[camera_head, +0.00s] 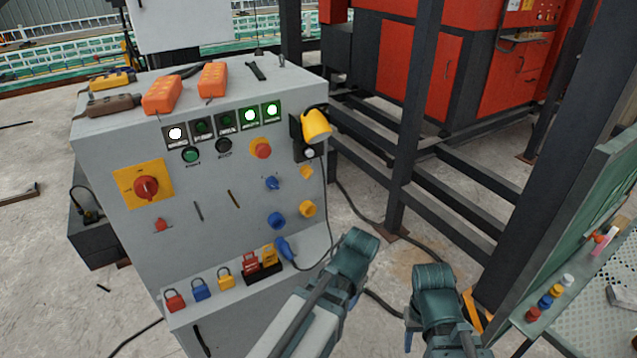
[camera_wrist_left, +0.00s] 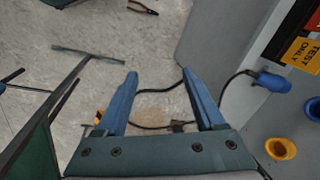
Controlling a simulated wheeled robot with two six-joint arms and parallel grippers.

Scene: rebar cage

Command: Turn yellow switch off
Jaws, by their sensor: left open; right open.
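A yellow handle-like switch (camera_head: 316,125) sits on a dark mount at the upper right corner of the grey control cabinet. A red rotary knob (camera_head: 146,187) on a yellow plate (camera_head: 126,181) is at the panel's left. My left gripper (camera_head: 361,243) is in front of the cabinet's lower right, below the yellow switch and apart from it. In the left wrist view its two fingers (camera_wrist_left: 160,74) are spread with nothing between them. My right gripper (camera_head: 436,272) is farther right, over the floor, open, with no object visible in it.
The cabinet (camera_head: 240,200) carries lit indicators, sockets, and padlocks (camera_head: 200,288) on a low ledge. Dark steel posts (camera_head: 412,120) stand behind. A green-framed board (camera_head: 570,220) is at the right.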

